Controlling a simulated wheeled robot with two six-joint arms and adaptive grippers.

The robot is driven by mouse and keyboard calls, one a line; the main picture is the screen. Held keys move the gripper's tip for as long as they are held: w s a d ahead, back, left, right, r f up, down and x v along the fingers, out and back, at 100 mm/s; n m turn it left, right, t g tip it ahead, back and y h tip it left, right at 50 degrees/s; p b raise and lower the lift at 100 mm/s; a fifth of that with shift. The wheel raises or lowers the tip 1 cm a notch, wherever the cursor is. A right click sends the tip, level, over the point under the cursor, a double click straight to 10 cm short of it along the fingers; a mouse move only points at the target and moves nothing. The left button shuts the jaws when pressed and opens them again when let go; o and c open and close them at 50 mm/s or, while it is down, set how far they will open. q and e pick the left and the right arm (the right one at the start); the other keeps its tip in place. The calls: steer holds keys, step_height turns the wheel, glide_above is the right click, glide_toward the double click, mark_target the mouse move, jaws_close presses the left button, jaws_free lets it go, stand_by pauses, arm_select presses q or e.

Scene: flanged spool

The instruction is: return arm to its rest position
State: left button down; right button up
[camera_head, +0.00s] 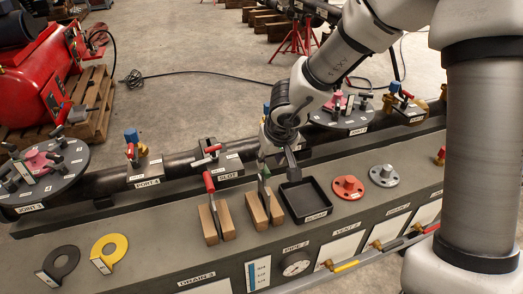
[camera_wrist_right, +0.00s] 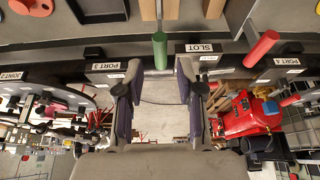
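My right arm (camera_head: 340,65) reaches in from the upper right over the bench. Its dark gripper (camera_head: 279,152) points down beside the pipe, behind the black tray (camera_head: 328,213). In the right wrist view the two fingers of my right gripper (camera_wrist_right: 158,108) stand wide apart with nothing between them. A green handle (camera_wrist_right: 160,50) shows beyond the fingertips, apart from them. In the head view a green-handled tool (camera_head: 264,168) stands between wooden blocks close to the gripper; whether they touch cannot be told. My left gripper is in neither view.
A dark pipe (camera_head: 100,181) with flanged joints (camera_head: 43,172), a port valve (camera_head: 132,140) and a slot clamp (camera_head: 206,153) runs behind the bench. A red-handled tool (camera_head: 209,184) stands in wooden blocks. Black and yellow rings (camera_head: 110,250) lie front left. A red tank (camera_head: 50,75) stands behind.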

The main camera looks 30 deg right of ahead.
steer(key=s+f+n+g+h, duration=0.2)
steer(key=s+f+n+g, duration=0.15)
steer(key=s+f, duration=1)
steer(key=s+f+n+g+h, duration=0.1)
steer(key=s+f+n+g, duration=0.25)
steer(key=s+f, duration=1)
steer(key=w+a+f+m+t+y, duration=0.2)
steer(key=w+a+f+m+y, duration=0.1)
steer(key=a, duration=0.4)
steer(key=shift+a+f+m+t+y, duration=0.2)
steer(key=shift+f+m+t+y, duration=0.25)
steer(key=shift+f+m, duration=0.45)
